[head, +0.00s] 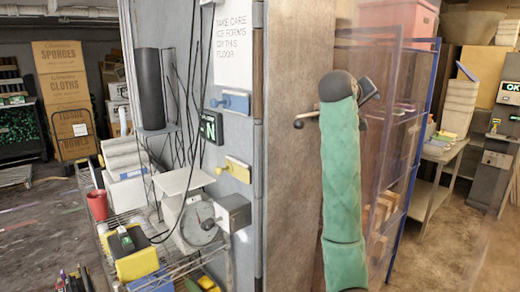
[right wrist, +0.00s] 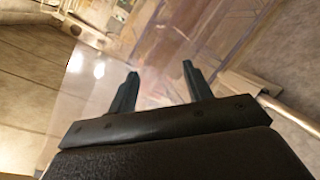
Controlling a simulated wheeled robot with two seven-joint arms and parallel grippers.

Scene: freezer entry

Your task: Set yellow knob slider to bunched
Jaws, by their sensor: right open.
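A yellow plate with a small knob at its left (head: 236,169) is mounted on the grey wall panel in the head view. A similar blue plate with a knob (head: 231,102) is above it. My right arm, in a green sleeve, rises right of the wall, and its dark gripper (head: 368,90) is well to the right of the yellow plate, apart from it. In the right wrist view the two fingers of the right gripper (right wrist: 158,84) are spread with nothing between them. A see-through sheet (right wrist: 85,95) shows behind them. My left gripper is not in view.
A green-lit box marked N (head: 211,127) sits between the plates. A dial scale (head: 198,222) and a wire rack (head: 150,282) stand below left. A brown door-like panel (head: 295,120) and a blue-framed clear shelf unit (head: 412,150) are behind my arm.

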